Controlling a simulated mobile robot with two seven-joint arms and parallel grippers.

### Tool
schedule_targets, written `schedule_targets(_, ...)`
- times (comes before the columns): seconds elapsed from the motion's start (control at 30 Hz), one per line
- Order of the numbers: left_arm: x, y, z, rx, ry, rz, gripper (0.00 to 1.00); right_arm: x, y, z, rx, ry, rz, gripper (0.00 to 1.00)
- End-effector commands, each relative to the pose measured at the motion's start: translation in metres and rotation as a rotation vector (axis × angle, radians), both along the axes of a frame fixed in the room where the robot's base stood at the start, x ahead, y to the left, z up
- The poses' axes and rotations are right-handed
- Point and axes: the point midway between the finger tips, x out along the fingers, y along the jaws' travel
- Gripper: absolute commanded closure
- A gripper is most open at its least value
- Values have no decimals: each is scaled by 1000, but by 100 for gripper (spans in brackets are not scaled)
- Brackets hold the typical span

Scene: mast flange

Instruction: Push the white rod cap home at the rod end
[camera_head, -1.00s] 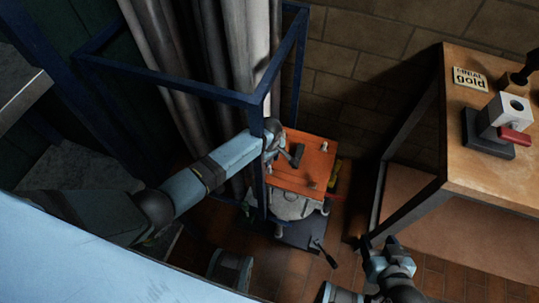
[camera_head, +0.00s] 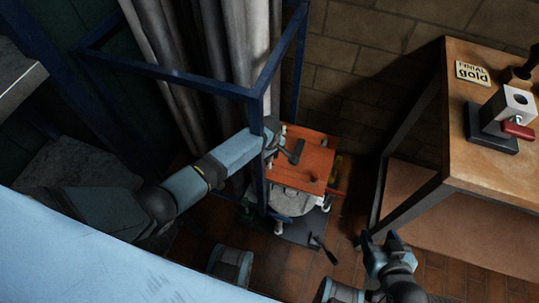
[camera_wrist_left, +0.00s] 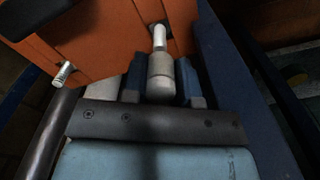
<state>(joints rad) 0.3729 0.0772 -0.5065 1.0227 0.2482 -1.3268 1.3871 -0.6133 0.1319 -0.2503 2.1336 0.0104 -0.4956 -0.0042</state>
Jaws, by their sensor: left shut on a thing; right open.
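My left gripper (camera_head: 273,137) reaches in from the left to the blue frame, beside the orange board. In the left wrist view its two blue fingers (camera_wrist_left: 160,85) are shut on a pale rod cap (camera_wrist_left: 160,78), which lies between them. A thin bright rod end (camera_wrist_left: 159,37) runs from the cap toward the orange board (camera_wrist_left: 110,45). Cap and rod look in line; I cannot tell how far the cap is seated. In the head view the fingers hide it. My right gripper (camera_head: 378,241) is open and empty above the floor at lower right.
A dark-headed tool (camera_head: 293,152) lies on the orange board.

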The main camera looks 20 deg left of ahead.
Motion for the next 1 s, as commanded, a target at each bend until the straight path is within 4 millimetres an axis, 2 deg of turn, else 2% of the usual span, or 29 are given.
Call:
schedule_targets(0.23, 0, 0, 1, -1, 1, 0, 96, 0, 0, 7, 0, 0, 0, 40)
schedule_targets(1.0, 0, 0, 1, 1, 1, -2, 96, 0, 0, 12, 0, 0, 0, 40)
